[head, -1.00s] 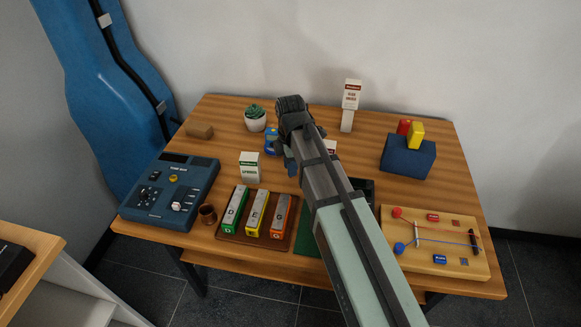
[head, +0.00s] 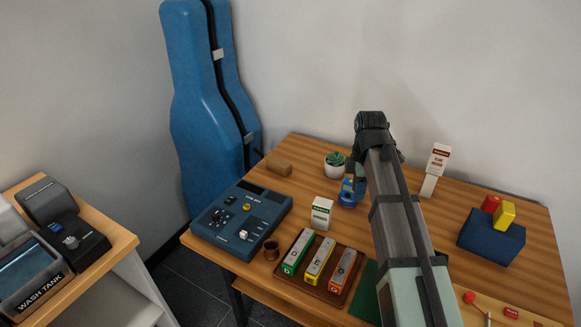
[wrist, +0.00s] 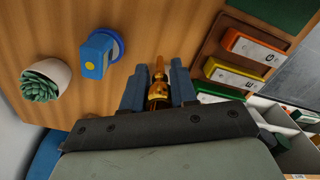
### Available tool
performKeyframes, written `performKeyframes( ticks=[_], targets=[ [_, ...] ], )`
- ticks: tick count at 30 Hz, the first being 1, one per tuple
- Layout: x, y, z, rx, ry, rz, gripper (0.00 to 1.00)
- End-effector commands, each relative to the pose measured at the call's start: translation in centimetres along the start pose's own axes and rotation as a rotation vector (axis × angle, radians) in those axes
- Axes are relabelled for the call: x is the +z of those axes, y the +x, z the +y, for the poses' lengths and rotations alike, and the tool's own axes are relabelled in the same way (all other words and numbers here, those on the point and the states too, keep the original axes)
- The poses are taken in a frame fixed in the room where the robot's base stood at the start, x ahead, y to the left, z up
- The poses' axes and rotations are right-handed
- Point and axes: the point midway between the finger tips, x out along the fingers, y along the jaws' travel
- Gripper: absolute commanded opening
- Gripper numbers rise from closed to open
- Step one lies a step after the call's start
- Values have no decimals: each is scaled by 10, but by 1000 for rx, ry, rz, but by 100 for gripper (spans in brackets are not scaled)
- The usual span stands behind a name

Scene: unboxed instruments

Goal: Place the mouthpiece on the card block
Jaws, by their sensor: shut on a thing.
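The mouthpiece (wrist: 158,92) is a gold-brass piece, held between the two dark fingers of my gripper (wrist: 157,74) in the wrist view. My gripper is shut on it, above the wooden table. In the head view my gripper (head: 362,178) is beside a blue piece with a yellow mark (head: 348,192); the mouthpiece cannot be made out there. Which thing is the card block is not certain: a white upright block with a printed card (head: 435,172) stands at the back right, and a small plain brown block (head: 279,165) lies at the back left.
A potted succulent (head: 335,164) and a small white box (head: 321,213) stand close by. Coloured bars lie on a brown tray (head: 325,292). A blue device (head: 240,219) is at the left. A dark blue block (head: 491,238) with red and yellow pieces is at the right.

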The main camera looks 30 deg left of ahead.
Motion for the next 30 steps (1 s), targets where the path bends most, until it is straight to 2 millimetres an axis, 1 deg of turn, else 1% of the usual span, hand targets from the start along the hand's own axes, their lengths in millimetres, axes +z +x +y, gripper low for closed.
performKeyframes(
  ticks=[1,6,11,15,17,18,21,24,27,30],
  targets=[
    [-12,-5,26,0,7,0,0],
    [-52,-15,90,1,50,0,0],
    [-96,-22,145,1,91,0,0],
    [-137,-28,190,1,126,0,0],
    [-155,-31,208,1,141,0,0],
    [-167,-32,219,1,150,0,0],
    [-194,-35,242,1,172,0,0],
    [-215,-37,260,1,189,0,0],
    [-231,-38,272,1,202,0,0],
    [-241,-39,278,1,210,0,0]
  ],
)
